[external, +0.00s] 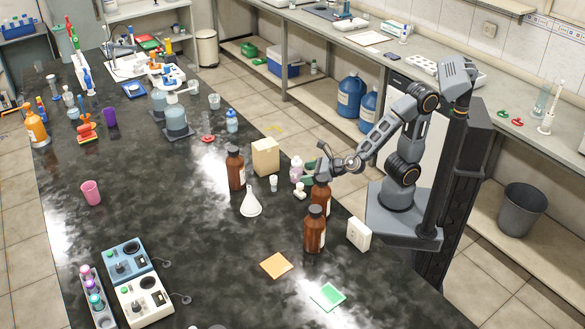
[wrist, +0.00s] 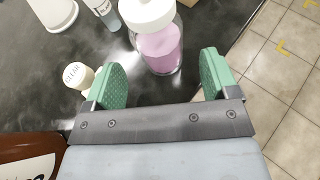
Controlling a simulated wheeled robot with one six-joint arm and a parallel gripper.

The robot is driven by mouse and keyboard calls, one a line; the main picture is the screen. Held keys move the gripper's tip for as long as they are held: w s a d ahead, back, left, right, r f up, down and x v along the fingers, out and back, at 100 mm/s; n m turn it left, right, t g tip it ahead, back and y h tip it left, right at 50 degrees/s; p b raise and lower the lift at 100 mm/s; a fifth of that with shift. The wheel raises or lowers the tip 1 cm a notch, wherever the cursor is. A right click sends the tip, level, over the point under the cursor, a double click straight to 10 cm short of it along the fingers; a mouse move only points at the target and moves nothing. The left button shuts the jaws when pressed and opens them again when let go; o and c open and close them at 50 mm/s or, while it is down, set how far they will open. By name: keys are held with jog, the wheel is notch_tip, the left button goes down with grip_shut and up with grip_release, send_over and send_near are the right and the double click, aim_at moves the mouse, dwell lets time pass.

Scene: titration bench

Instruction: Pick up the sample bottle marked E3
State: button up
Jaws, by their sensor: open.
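No E3 mark is legible in either view. In the wrist view, a clear bottle with pink contents and a white cap (wrist: 160,45) stands upright just beyond and between the fingers of my gripper (wrist: 163,68). A gap shows on each side of it. The pink bottle also shows in the external view (external: 296,171), left of my gripper (external: 312,168). My gripper is open and empty. A small cream bottle with unreadable dark lettering (wrist: 77,75) is close beside the outer side of the left finger. Small white-capped bottles (external: 273,183) stand left of the gripper in the external view.
Brown bottles stand near the gripper: one beside it (external: 321,197), one in front (external: 314,232) and one farther left (external: 235,170). A cream box (external: 265,157) and a white funnel (external: 250,203) are left of the gripper. The bench edge and tiled floor (wrist: 290,70) lie to the right.

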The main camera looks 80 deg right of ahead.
aim_at(296, 174)
jog(key=shift+w+r+p, duration=0.25)
jog(key=shift+w+p, duration=0.1)
jog(key=shift+p, duration=0.25)
jog(key=shift+x, duration=2.1)
jog(key=shift+f, duration=0.1)
jog(key=c, duration=1.1)
